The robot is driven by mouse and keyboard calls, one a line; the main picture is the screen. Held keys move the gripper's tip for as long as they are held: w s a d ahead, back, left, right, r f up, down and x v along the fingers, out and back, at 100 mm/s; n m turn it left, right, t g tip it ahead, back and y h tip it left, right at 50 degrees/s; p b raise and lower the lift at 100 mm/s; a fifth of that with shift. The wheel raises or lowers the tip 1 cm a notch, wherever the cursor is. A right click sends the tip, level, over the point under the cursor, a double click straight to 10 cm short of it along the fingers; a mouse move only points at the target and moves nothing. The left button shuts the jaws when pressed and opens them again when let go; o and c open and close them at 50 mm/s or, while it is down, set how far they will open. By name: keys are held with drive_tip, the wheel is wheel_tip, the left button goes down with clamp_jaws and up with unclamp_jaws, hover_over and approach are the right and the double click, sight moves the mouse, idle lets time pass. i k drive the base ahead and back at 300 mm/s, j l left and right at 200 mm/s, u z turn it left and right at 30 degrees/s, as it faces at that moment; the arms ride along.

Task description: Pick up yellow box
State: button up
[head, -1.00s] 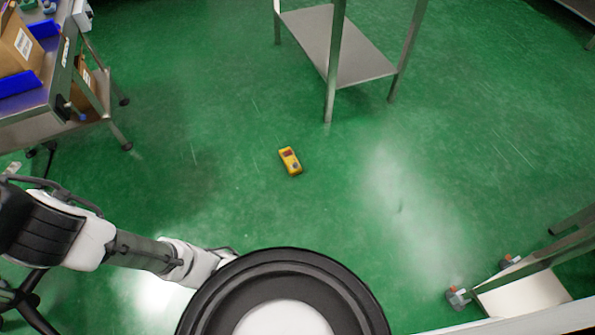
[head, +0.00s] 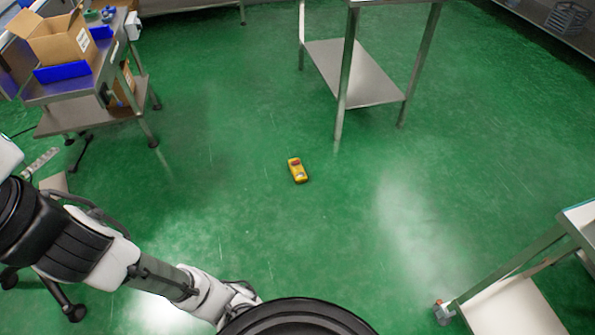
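A small yellow box (head: 298,170) with a red patch and a pale patch on its top lies on the green floor, near the middle of the head view. Nothing touches it. My arm comes in from the lower left of the view and lies well below and to the left of the yellow box. The end of the arm runs behind the round black part of my body at the bottom, and my gripper's fingers do not show.
A steel table (head: 366,80) with a lower shelf stands behind the box to the right. A workbench with a cardboard box (head: 62,40) and blue bins (head: 62,72) is at upper left. Another steel frame (head: 510,262) stands at lower right. The floor around the yellow box is clear.

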sight(296, 169)
drive_tip(key=i+z, duration=0.15)
drive_tip(key=z, duration=0.4)
drive_tip(key=i+j+z, duration=0.55)
drive_tip(key=i+j, duration=1.25)
drive_tip(key=z, duration=0.05)
